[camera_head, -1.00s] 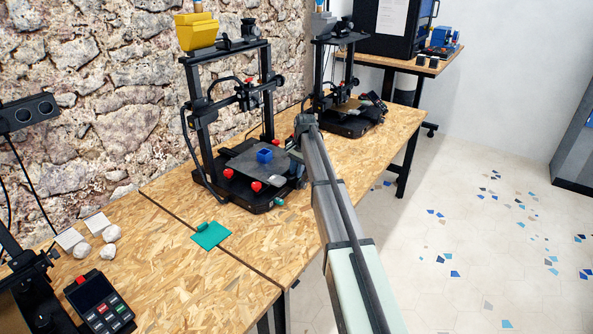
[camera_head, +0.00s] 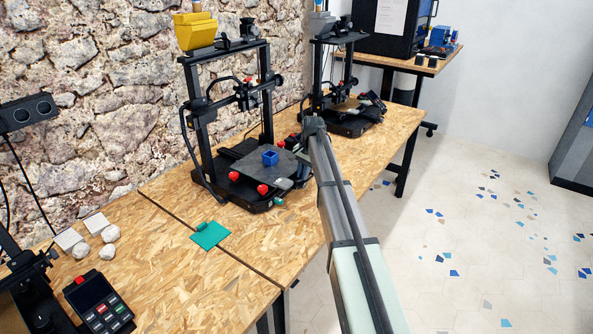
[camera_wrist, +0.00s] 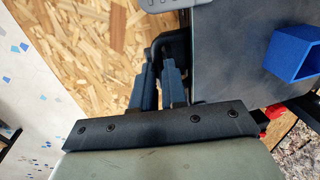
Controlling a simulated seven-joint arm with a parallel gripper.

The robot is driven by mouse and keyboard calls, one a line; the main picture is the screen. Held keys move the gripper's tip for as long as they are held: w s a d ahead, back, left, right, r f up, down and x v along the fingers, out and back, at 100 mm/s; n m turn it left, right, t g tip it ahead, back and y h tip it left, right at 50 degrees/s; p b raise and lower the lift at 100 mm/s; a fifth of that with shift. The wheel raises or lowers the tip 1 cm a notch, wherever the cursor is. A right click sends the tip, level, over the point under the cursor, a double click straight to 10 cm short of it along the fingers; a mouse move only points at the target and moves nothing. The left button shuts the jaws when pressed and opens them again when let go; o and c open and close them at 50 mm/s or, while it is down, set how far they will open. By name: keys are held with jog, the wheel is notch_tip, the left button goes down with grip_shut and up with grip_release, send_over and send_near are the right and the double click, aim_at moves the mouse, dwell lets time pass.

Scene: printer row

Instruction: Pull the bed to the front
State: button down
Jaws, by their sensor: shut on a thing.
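The bed (camera_head: 287,163) is a dark grey plate on the black printer (camera_head: 197,125) with the yellow top. A blue open box (camera_head: 270,158) stands on it, and red knobs (camera_head: 262,189) show below its edge. In the wrist view the bed (camera_wrist: 228,62) fills the upper right, with the blue box (camera_wrist: 293,53) at the right. My gripper (camera_wrist: 160,85) is shut on a dark part at the bed's edge. The exact contact is partly hidden.
A teal scraper-like plate (camera_head: 211,235) lies on the table (camera_head: 165,275) in front of the printer. A second printer (camera_head: 345,115) stands behind to the right. White lumps (camera_head: 105,234) and a control panel (camera_head: 98,303) are at the lower left. The floor at the right is clear.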

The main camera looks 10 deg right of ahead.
jog(key=shift+s+d, duration=0.9)
jog(key=shift+s, duration=0.05)
jog(key=c, duration=1.2)
grip_release()
jog(key=shift+o, duration=0.2)
notch_tip(320, 180, up, 14)
jog(key=s+d, duration=0.1)
jog(key=shift+s+d+f, duration=0.15)
jog(key=shift+s+d, duration=0.15)
jog(key=shift+d, duration=0.05)
notch_tip(320, 180, up, 6)
jog(key=s+d, duration=0.2)
jog(key=shift+s+d+f, duration=0.1)
